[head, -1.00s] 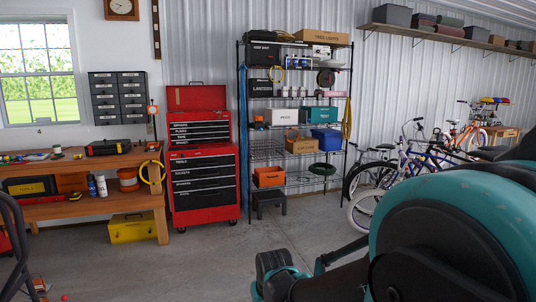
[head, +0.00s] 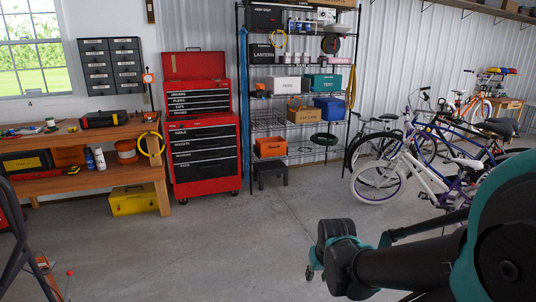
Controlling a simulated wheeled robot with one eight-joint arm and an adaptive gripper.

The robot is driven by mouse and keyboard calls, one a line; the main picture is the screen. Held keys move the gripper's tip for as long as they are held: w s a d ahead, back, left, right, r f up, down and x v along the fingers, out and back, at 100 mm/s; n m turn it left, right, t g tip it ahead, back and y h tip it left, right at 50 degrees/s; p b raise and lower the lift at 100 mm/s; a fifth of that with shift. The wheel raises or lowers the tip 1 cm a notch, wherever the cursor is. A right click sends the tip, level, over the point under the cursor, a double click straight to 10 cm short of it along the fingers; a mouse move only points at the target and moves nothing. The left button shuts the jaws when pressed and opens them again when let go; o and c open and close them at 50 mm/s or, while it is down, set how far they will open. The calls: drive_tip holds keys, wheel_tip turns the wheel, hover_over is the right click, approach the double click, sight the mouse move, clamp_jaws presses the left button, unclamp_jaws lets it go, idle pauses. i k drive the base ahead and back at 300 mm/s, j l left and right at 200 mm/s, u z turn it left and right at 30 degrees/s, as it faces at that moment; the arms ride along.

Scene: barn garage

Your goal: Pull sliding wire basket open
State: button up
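The wire basket (head: 267,121) appears as a dark mesh front on the left side of a black wire shelving rack (head: 245,180), above an orange bin. It looks flush with the rack, but its mesh blends into the shelf wires. My arm reaches in from the right edge, at the front, well away from the rack. A small dark part that looks like my gripper (head: 313,270) shows beyond the arm's end, mostly hidden by the links. Its fingers cannot be made out, and nothing shows held.
A red tool chest (head: 203,155) stands left of the rack, a workbench (head: 90,140) further left. A black step stool (head: 272,173) sits at the rack's foot. Bicycles (head: 400,170) stand to the right. The concrete floor (head: 240,240) between me and the rack is clear.

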sight(266, 118)
drive_tip(key=i, duration=3.7)
drive_tip(key=i+l+u, duration=0.15)
drive_tip(key=i+u, duration=0.3)
drive_tip(key=i, duration=0.2)
